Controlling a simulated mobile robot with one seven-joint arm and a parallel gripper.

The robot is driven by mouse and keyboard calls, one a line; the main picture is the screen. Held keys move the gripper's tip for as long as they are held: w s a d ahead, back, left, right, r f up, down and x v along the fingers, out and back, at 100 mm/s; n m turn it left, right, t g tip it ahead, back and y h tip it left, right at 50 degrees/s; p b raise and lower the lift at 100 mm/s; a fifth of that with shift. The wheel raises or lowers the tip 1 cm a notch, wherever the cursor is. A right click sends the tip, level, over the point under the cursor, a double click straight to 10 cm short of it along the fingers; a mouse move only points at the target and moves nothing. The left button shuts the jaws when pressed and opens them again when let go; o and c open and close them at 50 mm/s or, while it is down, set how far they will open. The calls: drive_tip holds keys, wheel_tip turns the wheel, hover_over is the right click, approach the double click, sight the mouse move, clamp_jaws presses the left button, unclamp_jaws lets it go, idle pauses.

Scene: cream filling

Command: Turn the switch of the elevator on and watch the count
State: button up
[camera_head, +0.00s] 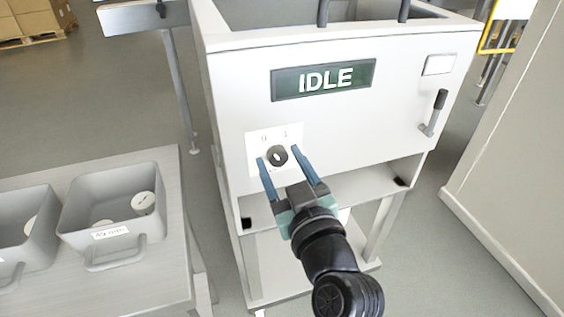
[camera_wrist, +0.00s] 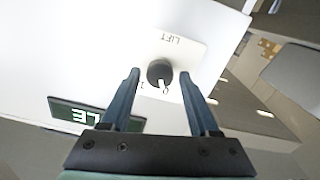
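The elevator switch is a round black knob (camera_head: 277,156) with a white mark, set on a white plate (camera_head: 257,142) marked 0 and 1 on the machine's front panel. In the wrist view the knob (camera_wrist: 160,73) lies between and beyond the fingertips, its white mark toward the 0, and the plate reads LIFT. My gripper (camera_head: 277,156) is open, its two blue fingers spread on either side of the knob. I cannot tell whether a finger touches it. The green display (camera_head: 323,80) above reads IDLE; part of it (camera_wrist: 85,113) shows in the wrist view.
A lever (camera_head: 434,112) sits on the panel's right side. At the left, a metal table (camera_head: 160,275) bears grey bins (camera_head: 112,205) with round pale items inside. A wall or cabinet (camera_head: 520,150) stands at the right. Floor (camera_head: 420,235) is clear between.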

clamp_jaws()
drive_tip(key=shift+m, duration=0.3)
drive_tip(key=m+p, duration=0.3)
drive_tip(key=m, duration=0.2)
drive_tip(key=shift+m, duration=0.3)
drive_tip(key=m+p, duration=0.2)
drive_tip(key=m, duration=0.3)
drive_tip(key=shift+d+m+p, duration=0.1)
drive_tip(key=shift+m+p, duration=0.2)
drive_tip(key=shift+p, duration=0.1)
drive_tip(key=shift+f, duration=0.1)
drive_tip(key=shift+o, duration=1.3)
unclamp_jaws()
drive_tip(key=shift+s, duration=0.1)
